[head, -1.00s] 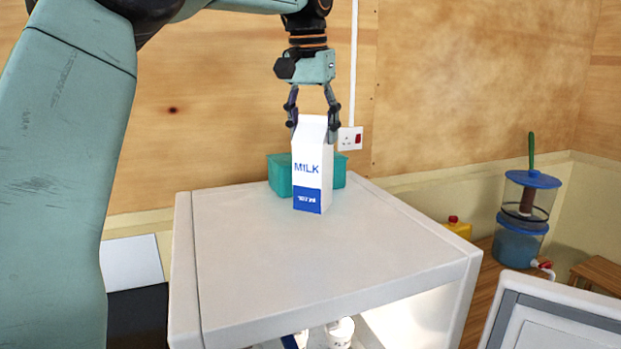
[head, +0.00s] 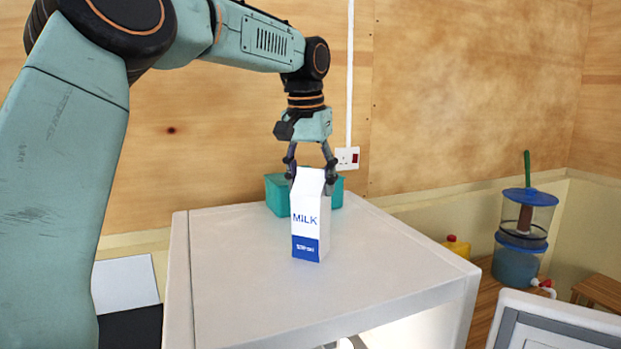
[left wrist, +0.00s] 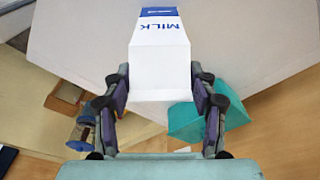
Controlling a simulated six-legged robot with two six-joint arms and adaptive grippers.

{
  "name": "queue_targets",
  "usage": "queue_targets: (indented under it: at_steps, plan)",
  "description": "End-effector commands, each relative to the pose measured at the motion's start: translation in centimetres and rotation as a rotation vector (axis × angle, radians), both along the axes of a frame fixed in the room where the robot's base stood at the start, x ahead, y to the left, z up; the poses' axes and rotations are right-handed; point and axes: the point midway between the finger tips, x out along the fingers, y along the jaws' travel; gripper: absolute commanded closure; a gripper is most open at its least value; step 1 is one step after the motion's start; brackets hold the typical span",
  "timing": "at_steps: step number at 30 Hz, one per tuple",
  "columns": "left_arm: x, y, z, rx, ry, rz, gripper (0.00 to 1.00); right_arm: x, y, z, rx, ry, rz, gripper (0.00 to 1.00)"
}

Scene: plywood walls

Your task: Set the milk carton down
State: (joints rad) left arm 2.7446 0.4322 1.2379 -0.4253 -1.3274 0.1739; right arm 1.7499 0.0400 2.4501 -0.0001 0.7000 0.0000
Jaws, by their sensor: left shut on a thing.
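The white and blue milk carton (head: 308,222) is upright over the white top of a cabinet (head: 235,290), whose door side faces me. My left gripper (head: 312,180) comes from above and is shut on the carton's upper part. In the left wrist view the carton (left wrist: 160,60) sits between the two fingers of my left gripper (left wrist: 160,98). I cannot tell for sure whether the carton's base touches the top. My right gripper is not in view.
A teal container (head: 277,196) stands close behind the carton at the back of the top. The front and right of the top are clear. A wall socket (head: 347,157) is behind. A blue-lidded water filter (head: 522,235) and a yellow container (head: 456,246) stand lower right.

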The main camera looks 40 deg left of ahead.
Motion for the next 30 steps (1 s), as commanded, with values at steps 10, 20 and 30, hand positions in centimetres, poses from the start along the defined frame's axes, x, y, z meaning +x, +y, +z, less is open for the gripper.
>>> queue_targets:
  at_steps: [10, 20, 30]
  plan:
    - [0.0, 0.0, 0.0, 0.000, 0.000, 0.000, 0.19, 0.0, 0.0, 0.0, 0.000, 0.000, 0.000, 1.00]
    - [0.0, 0.0, 0.6, 0.000, -0.002, 0.001, 0.19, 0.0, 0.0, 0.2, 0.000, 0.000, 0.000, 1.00]
    - [-0.9, -0.3, 6.9, 0.002, -0.004, 0.001, 0.19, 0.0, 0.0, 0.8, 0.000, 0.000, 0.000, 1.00]
